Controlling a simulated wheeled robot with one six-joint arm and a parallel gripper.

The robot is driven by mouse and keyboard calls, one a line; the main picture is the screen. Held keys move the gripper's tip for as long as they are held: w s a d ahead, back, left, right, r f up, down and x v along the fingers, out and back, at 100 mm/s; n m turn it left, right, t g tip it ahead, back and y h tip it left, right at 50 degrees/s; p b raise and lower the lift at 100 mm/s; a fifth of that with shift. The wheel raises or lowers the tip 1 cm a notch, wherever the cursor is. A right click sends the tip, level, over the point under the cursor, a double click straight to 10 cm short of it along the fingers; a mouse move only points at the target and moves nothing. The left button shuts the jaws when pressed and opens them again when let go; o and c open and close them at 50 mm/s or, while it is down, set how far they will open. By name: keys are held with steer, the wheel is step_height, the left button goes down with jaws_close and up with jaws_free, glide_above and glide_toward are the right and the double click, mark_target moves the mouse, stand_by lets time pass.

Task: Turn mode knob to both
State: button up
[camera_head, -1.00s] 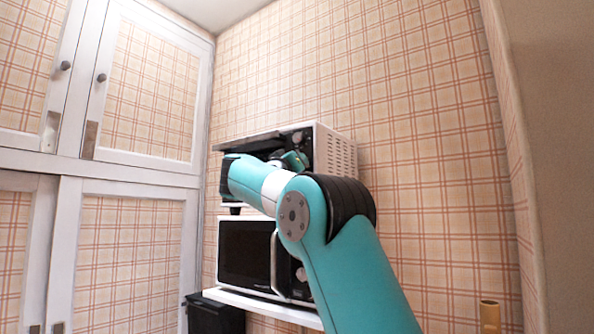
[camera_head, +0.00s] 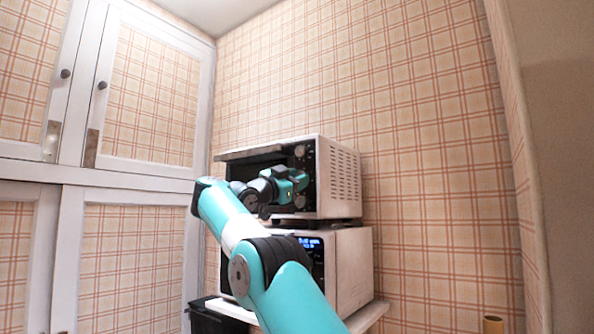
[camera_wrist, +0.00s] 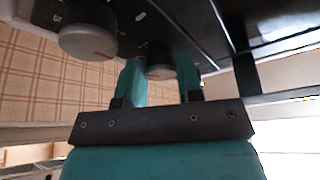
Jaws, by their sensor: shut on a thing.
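The white toaster oven (camera_head: 340,175) stands on top of another appliance, with its black control panel on the right of its front. My gripper (camera_head: 300,180) is at the middle of this panel and hides the knob there in the head view. An upper knob (camera_head: 300,151) and a lower knob (camera_head: 299,201) show above and below it. In the wrist view, my gripper's teal fingers (camera_wrist: 160,80) are shut on a round grey knob (camera_wrist: 160,72). A larger grey knob (camera_wrist: 88,38) with a red mark is beside it, untouched. The panel labels are too small to read.
A white microwave (camera_head: 345,265) with a lit blue display sits below the oven on a white shelf (camera_head: 368,316). A black bin (camera_head: 215,312) is beneath at the left. White cupboards (camera_head: 140,100) line the left wall. The space right of the appliances is open.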

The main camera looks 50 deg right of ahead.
steer(key=m+p, duration=0.1)
steer(key=m+g, duration=0.1)
steer(key=shift+w+r+m+y+p, duration=0.2)
steer(key=shift+m+y+p, duration=0.1)
steer(key=shift+y+p, duration=0.1)
steer(key=shift+s+f+m, duration=0.1)
steer(key=shift+m, duration=0.2)
steer(key=o, duration=0.9)
steer(key=shift+f, duration=0.1)
